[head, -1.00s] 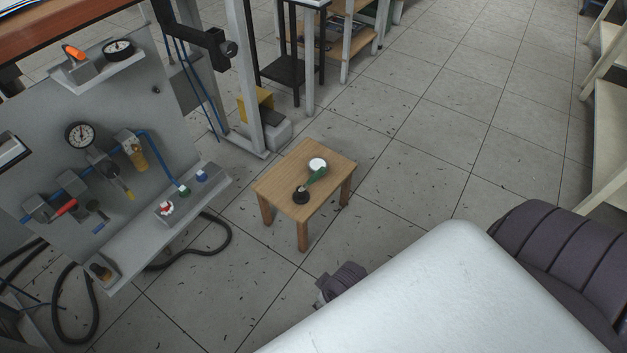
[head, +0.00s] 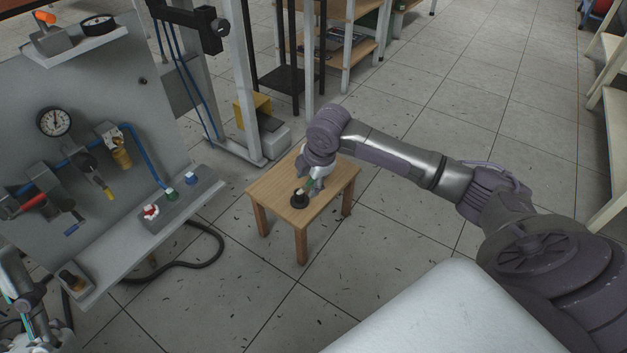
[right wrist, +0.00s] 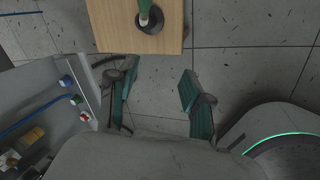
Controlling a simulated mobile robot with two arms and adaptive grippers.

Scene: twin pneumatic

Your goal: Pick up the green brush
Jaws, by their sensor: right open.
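The green brush (head: 309,185) is on the small wooden table (head: 265,189), its black round end (head: 299,200) toward the table's near side. In the head view my right gripper (head: 318,178) is over the table and partly covers the brush. In the right wrist view the brush's green handle (right wrist: 145,8) and black end show at the top edge, beyond the fingertips. My right gripper (right wrist: 158,85) is open there, with only floor between its fingers. Part of my left gripper (head: 22,300) shows at the lower left edge; its jaws are unclear.
A grey pneumatic panel (head: 40,165) with gauges and a button shelf (head: 150,235) stands left of the table. A black hose (head: 190,262) lies on the floor below. A metal frame and a yellow box (head: 262,104) stand behind. Tiled floor right of the table is clear.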

